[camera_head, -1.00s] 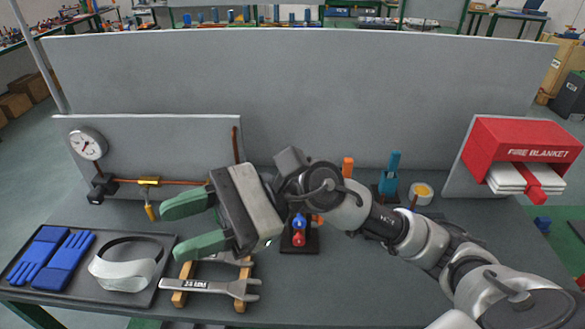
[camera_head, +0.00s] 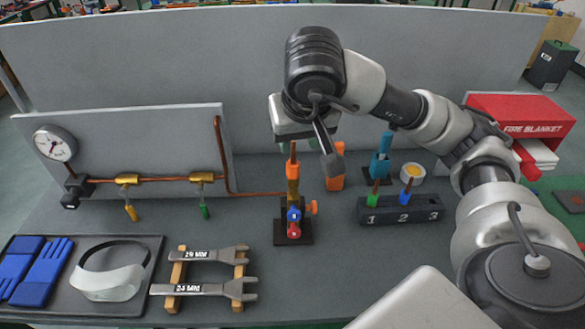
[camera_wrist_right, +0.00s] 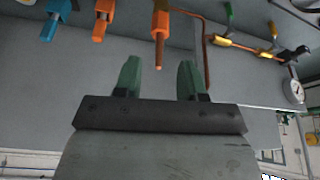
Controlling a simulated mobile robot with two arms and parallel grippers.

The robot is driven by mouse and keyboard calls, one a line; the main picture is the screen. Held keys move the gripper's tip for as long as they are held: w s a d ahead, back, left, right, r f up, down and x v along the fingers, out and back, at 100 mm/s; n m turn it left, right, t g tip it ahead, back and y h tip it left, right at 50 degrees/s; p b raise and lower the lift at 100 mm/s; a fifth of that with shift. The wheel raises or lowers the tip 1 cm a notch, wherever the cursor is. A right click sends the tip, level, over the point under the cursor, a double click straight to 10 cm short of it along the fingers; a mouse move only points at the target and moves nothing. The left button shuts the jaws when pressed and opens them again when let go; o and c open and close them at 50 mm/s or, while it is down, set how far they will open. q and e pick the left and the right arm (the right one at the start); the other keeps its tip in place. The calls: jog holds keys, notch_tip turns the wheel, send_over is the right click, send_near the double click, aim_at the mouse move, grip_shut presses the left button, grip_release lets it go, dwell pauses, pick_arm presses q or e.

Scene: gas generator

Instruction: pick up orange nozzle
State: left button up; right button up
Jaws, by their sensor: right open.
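The orange nozzle (camera_head: 293,170) has a thin copper tip and stands upright on top of a brass fitting on a black base, mid-bench. In the right wrist view the nozzle (camera_wrist_right: 160,25) appears beyond the fingers, its copper tip pointing down the picture. My right gripper (camera_wrist_right: 158,78) is open and empty, with green fingers spread apart. The tip lines up with the gap between them but looks apart from them. My left gripper is not in view.
A black rack (camera_head: 400,211) holds a green and a blue nozzle at 1 and 2; 3 looks empty. An orange torch (camera_head: 335,171) and a blue one (camera_head: 380,165) stand behind. Wrenches (camera_head: 200,286), a tray (camera_head: 140,300) and a gauge panel (camera_head: 120,150) are at left.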

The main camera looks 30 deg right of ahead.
aim_at(294, 159)
jog(key=x, duration=0.2)
jog(key=shift+w+f+p, duration=0.15)
jog(key=shift+f+p, duration=0.15)
jog(key=shift+f, duration=0.1)
jog(key=p+x, duration=0.1)
jog(key=x, duration=0.2)
jog(key=shift+w+d+f, duration=0.1)
jog(key=shift+f, duration=0.05)
jog(key=shift+w+d+f, duration=0.1)
jog(key=shift+w+f, duration=0.1)
jog(key=shift+f, duration=0.3)
jog(key=c, duration=0.7)
jog(key=shift+c, duration=0.2)
